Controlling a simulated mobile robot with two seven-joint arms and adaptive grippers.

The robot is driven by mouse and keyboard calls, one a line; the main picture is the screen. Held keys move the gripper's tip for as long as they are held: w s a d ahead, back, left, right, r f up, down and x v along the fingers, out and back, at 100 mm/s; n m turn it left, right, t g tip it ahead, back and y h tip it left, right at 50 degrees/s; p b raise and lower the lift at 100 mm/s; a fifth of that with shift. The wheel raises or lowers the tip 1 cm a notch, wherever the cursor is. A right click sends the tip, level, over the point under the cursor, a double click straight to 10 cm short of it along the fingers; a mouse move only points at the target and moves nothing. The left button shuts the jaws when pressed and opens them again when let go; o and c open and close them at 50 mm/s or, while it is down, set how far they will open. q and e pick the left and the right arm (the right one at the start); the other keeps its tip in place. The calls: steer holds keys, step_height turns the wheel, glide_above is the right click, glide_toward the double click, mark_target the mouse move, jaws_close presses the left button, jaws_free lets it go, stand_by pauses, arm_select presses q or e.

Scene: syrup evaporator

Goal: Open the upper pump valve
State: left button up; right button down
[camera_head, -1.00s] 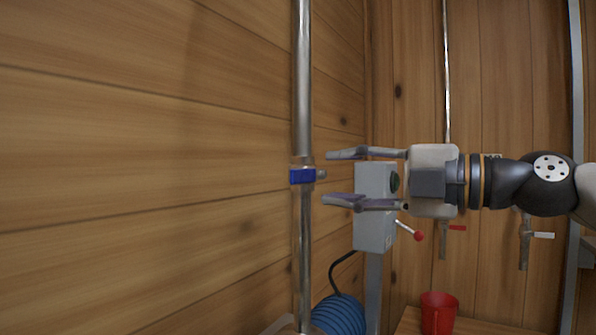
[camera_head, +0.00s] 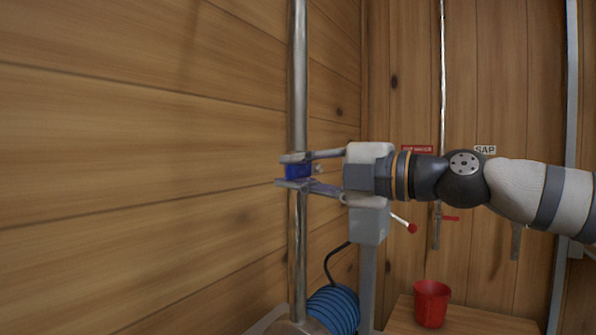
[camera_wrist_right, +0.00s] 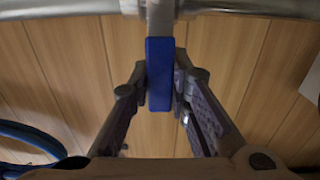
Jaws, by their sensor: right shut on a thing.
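The upper pump valve has a blue handle (camera_head: 298,171) on a vertical metal pipe (camera_head: 299,90) in the head view. My right gripper (camera_head: 296,170) comes in from the right and is shut on the blue handle, one finger above it and one below. In the right wrist view the blue handle (camera_wrist_right: 160,75) stands between the two fingers of the gripper (camera_wrist_right: 160,88), and the pipe crosses the top of the picture. My left gripper is not in view.
A grey box with a red-knobbed lever (camera_head: 411,228) stands behind my right gripper. A blue coiled hose (camera_head: 334,310) lies below. A red cup (camera_head: 432,303) stands on a wooden surface (camera_head: 475,319). Signs and another red-handled valve (camera_head: 449,218) are on the back wall. The left wall is bare.

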steer(key=shift+r, duration=0.1)
steer(key=r+m, duration=0.1)
steer(key=m, duration=0.2)
steer(key=shift+w+r, duration=0.1)
steer(key=shift+r, duration=0.25)
steer(key=shift+w+d+r+m, duration=0.2)
steer(key=shift+r+m, duration=0.3)
steer(key=shift+m, duration=0.5)
steer(key=shift+w+d+r+m, duration=0.15)
steer(key=shift+r+m, duration=0.3)
steer(key=shift+m, duration=0.55)
steer(key=c, duration=1.5)
jaws_free()
